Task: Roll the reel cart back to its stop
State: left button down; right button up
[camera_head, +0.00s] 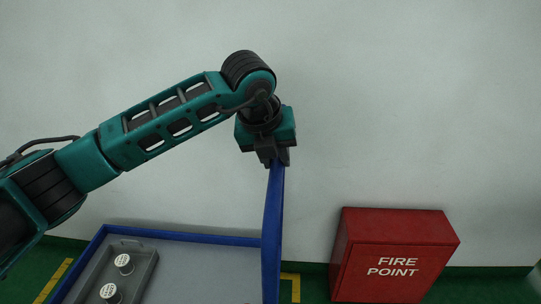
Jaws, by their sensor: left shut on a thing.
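The reel cart (190,237) stands at the lower left, with a blue rim around a grey deck and a tall blue upright at its right side. My left gripper (274,163) comes in from the left and is shut on the top of that blue upright (272,230). The lower part of the cart and its wheels are out of the picture. No cart stop can be made out. My right gripper is not in view.
A grey tray (142,272) with white-topped round pieces lies on the deck. A red fire point box (395,255) stands right of the cart, with a gap between them. Yellow lines (291,281) mark the green floor. A pale wall (400,100) closes off the back.

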pick_arm(q)
jog(key=shift+d+r, duration=0.1)
jog(key=shift+d, duration=0.15)
jog(key=c, duration=0.9)
grip_release()
jog(key=shift+d, duration=0.1)
jog(key=shift+s+a+r, duration=0.15)
jog(key=shift+a+r, duration=0.1)
jog(key=shift+r, duration=0.2)
jog(key=v, duration=1.2)
jog(key=shift+f, duration=0.1)
